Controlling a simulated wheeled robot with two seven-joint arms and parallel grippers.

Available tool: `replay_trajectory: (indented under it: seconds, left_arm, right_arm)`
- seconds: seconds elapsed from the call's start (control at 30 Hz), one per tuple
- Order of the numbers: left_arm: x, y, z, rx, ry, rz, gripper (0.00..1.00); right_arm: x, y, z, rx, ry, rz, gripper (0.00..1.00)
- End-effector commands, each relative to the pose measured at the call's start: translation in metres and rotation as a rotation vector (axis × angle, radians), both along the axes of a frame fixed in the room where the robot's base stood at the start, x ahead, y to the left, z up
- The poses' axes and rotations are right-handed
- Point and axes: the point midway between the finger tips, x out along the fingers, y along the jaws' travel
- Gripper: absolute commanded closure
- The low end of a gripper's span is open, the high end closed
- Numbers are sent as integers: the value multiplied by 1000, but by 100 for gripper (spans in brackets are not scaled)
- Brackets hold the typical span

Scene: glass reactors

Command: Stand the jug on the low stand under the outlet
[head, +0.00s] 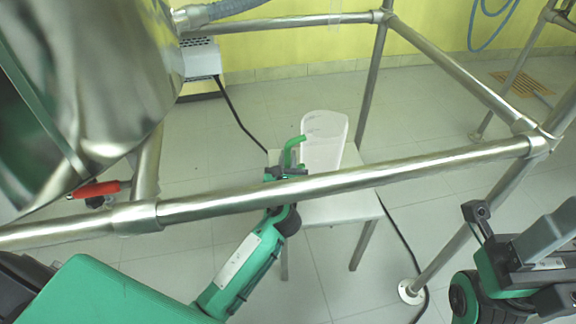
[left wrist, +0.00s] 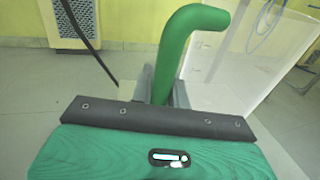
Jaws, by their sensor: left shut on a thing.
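The translucent white jug (head: 325,138) with its green handle (head: 292,147) is upright over the white low stand (head: 345,208), in the middle of the head view. My left gripper (head: 285,174) is shut on the handle. The left wrist view shows the handle (left wrist: 190,50) rising between the fingers and the jug's clear wall (left wrist: 245,85) on the right. A steel rail hides part of the gripper and stand; I cannot tell whether the jug's base touches the stand top. A red-handled valve (head: 95,189) is under the steel vessel at left. My right gripper (head: 545,265) is at the right edge, its fingers unclear.
The steel frame's front rail (head: 350,182) crosses between my body and the stand, with posts at the sides. The steel vessel (head: 90,90) fills the upper left. A white box (head: 200,58) and a black cable lie behind. Open tiled floor surrounds the stand.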

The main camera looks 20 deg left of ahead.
Motion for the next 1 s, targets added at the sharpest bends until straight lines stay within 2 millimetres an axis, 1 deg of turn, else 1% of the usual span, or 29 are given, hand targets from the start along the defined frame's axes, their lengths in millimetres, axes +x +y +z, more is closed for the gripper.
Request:
replay_trajectory:
  seconds: [0.03,0.1,0.37,0.5,0.53,0.57,0.6,0.63,0.87,0.97,1.0]
  left_arm:
    - [0,0,-7,0,0,0,100]
    - [0,0,-10,0,0,0,100]
    - [0,0,-9,-1,-1,0,100]
    - [0,0,-13,0,0,0,100]
    - [0,0,-13,0,0,0,80]
    - [0,0,-12,0,0,0,74]
    - [0,0,-12,0,0,0,66]
    - [0,0,-12,0,0,0,62]
    - [0,0,-12,0,0,0,62]
    - [0,0,-9,0,0,0,62]
    - [-2,-1,-9,0,1,0,62]
  right_arm:
    - [-1,2,-2,1,-9,5,40]
    - [0,3,0,0,-12,11,40]
    - [0,4,2,0,-12,12,40]
    - [0,4,1,0,-13,13,40]
    - [0,4,2,0,-14,14,40]
    - [0,4,2,0,-14,14,40]
    - [0,4,3,0,-15,14,40]
    - [0,4,3,0,-15,14,40]
    - [0,4,3,0,-15,14,40]
    - [-1,4,4,1,-16,14,40]
    - [-1,4,5,2,-17,14,40]
